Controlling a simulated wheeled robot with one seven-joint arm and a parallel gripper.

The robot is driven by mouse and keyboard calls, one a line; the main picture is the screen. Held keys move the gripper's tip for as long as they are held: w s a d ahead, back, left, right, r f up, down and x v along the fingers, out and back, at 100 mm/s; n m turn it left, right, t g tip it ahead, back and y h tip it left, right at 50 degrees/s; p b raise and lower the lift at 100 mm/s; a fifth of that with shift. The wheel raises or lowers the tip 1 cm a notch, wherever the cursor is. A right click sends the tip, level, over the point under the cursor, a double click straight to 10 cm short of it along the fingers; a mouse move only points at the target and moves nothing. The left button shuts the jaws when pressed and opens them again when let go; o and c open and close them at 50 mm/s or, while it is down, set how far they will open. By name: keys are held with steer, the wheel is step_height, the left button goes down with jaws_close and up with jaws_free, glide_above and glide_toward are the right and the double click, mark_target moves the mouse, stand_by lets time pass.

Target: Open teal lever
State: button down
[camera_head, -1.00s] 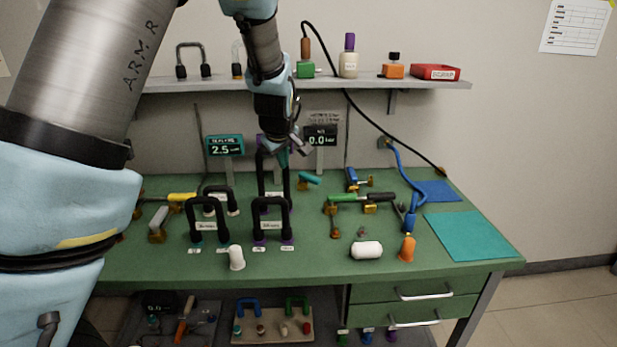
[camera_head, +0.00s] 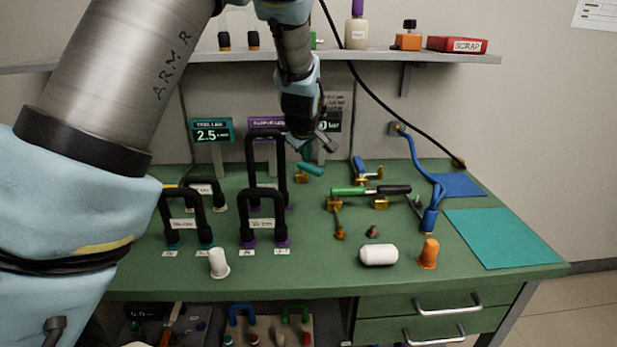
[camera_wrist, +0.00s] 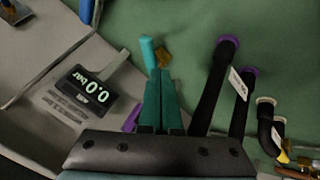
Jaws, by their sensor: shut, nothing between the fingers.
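The teal lever (camera_head: 312,168) sits on a brass valve body (camera_head: 301,177) toward the back middle of the green bench. My gripper (camera_head: 300,147) is just above and behind it, pointing down, and partly hidden by my wrist. In the wrist view my two teal fingers (camera_wrist: 160,76) lie close together, shut with nothing between them. The teal lever (camera_wrist: 147,52) shows just beyond the fingertips, slightly left, with its brass valve body (camera_wrist: 163,57) beside it. I cannot tell whether the fingertips touch the lever.
A tall black purple-ended pipe (camera_head: 250,155) stands close left of my gripper, with shorter black pipes (camera_head: 263,210) in front. A pressure display (camera_wrist: 88,87) stands nearby. A green-handled valve (camera_head: 350,191) and a blue-handled valve (camera_head: 361,167) lie to the right. A shelf (camera_head: 440,58) runs above.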

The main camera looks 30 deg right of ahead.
mark_target(310, 171)
steer(key=shift+w+f, duration=0.1)
stand_by(0.3)
steer(key=p+x, duration=0.2)
steer(key=x, duration=0.8)
steer(key=shift+p, duration=0.3)
